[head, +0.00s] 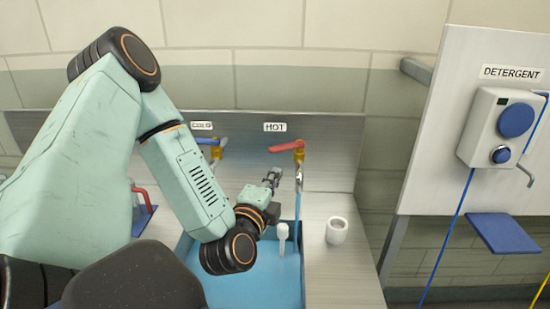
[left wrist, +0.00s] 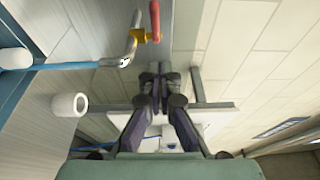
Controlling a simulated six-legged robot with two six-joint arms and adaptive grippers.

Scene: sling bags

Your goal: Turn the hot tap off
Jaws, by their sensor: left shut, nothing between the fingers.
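The hot tap has a red lever (head: 287,147) on a yellow valve body (head: 299,157), under the HOT label (head: 275,127). The lever points left in the head view. A blue stream (head: 297,212) runs down from its metal spout (head: 299,180). My left gripper (head: 272,177) is shut and empty, below the lever and left of the spout, apart from both. In the left wrist view, the shut fingertips (left wrist: 158,72) are below the red lever (left wrist: 154,20), with the spout (left wrist: 128,54) to their left. My right gripper is not in view.
The cold tap's blue lever (head: 208,141) is at the left, partly behind my arm. A blue sink (head: 285,285) holds a white-headed tool (head: 283,232). A white cup (head: 337,232) stands on the right counter. A detergent dispenser (head: 490,120) hangs farther right.

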